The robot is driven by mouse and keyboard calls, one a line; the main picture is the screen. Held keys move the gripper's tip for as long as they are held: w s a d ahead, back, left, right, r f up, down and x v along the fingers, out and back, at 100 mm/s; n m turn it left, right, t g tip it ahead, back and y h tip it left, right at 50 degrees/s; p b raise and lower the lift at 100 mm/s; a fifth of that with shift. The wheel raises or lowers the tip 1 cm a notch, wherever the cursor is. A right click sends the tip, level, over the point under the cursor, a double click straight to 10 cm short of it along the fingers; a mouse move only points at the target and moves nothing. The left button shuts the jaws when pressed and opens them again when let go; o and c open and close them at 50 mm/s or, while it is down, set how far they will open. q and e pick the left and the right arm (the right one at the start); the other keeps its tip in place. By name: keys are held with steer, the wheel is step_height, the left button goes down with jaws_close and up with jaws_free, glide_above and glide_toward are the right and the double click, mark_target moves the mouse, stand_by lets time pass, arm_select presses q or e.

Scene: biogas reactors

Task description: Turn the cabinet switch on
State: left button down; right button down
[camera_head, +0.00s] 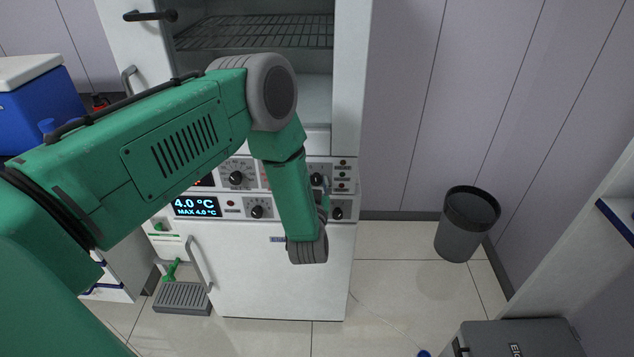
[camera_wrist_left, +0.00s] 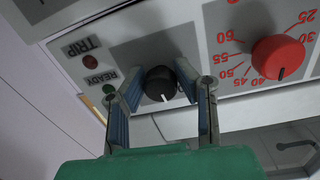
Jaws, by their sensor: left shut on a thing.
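The cabinet's control panel (camera_head: 220,213) is on the front of the white cabinet. A black knob with a white pointer line (camera_wrist_left: 161,84) sits on the panel in the left wrist view, beside the READY and TRIP lights. It also shows in the head view (camera_head: 316,180), partly hidden by my arm. My left gripper (camera_wrist_left: 157,72) has its fingers on both sides of this knob and is shut on it. In the head view the gripper (camera_head: 322,192) is mostly hidden behind my green arm. My right gripper is not in view.
A red dial (camera_wrist_left: 277,57) with a number scale is close beside the gripper. Another black knob (camera_head: 337,212) sits just below. An open shelf compartment (camera_head: 255,33) is above, a door handle (camera_head: 198,263) below. A dark bin (camera_head: 467,224) stands right on clear floor.

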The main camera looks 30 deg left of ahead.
arm_select(q)
steer(key=m, duration=0.3)
steer(key=shift+f+m, duration=0.1)
steer(key=shift+m, duration=0.3)
steer(key=shift+s+m+g+b, duration=0.15)
steer(key=shift+m+g+b, duration=0.25)
steer(key=shift+m, duration=1.2)
steer(key=shift+f, duration=0.1)
steer(key=c, duration=1.2)
jaws_free()
steer(key=shift+d, duration=0.1)
steer(key=shift+r, duration=0.2)
